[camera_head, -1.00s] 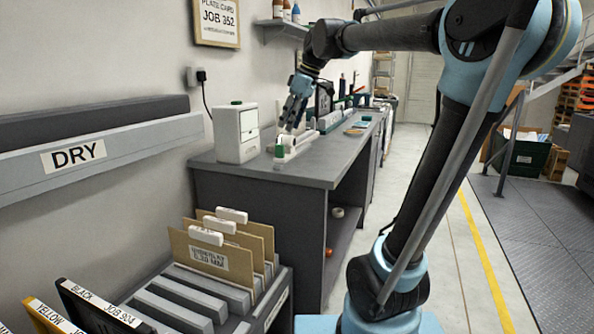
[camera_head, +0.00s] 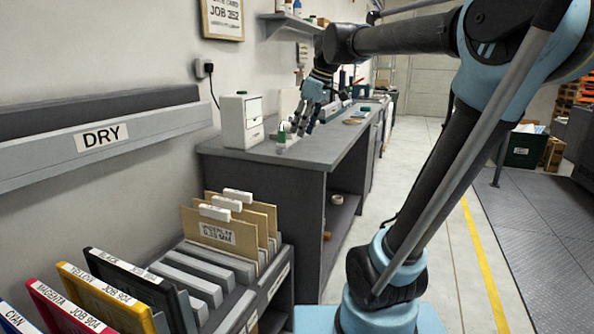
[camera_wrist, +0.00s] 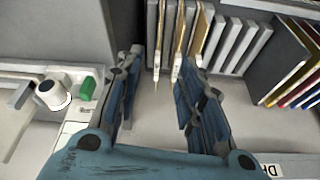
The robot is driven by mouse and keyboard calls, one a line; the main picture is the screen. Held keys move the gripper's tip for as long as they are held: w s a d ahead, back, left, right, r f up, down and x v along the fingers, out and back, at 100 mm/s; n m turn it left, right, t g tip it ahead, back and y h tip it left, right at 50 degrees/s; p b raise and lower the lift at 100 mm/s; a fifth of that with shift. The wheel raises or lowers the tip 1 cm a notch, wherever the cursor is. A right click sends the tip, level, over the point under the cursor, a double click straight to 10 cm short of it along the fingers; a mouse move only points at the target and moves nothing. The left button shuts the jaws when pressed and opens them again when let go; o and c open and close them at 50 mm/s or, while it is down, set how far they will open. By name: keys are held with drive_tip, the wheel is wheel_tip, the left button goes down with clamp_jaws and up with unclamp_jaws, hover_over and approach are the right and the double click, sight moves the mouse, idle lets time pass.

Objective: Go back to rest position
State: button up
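Nothing is held between the fingers. Through the gap I see the tan cards of the rack farther off. My arm reaches in from the upper right of the head view.
A rack holds tan cards (camera_head: 222,230) and coloured JOB 904 frames (camera_head: 105,300). The floor aisle (camera_head: 440,230) at right is clear.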

drive_tip(key=s+d+f+m+h, duration=0.1)
drive_tip(key=s+d+f+m, duration=0.2)
drive_tip(key=s+d+f, duration=0.2)
drive_tip(key=s+d+f+m+h, duration=0.1)
drive_tip(key=s+d+f+m, duration=0.3)
drive_tip(key=s+f, duration=0.5)
drive_tip(key=s+d+f+m+h, duration=0.1)
drive_tip(key=s+d+f+m, duration=0.3)
drive_tip(key=f, duration=1.1)
drive_tip(key=s+d, duration=0.3)
drive_tip(key=d, duration=0.1)
drive_tip(key=shift+f+h, duration=0.2)
drive_tip(key=shift+h, duration=0.1)
drive_tip(key=shift+w+f, duration=0.2)
drive_tip(key=shift+w, duration=0.25)
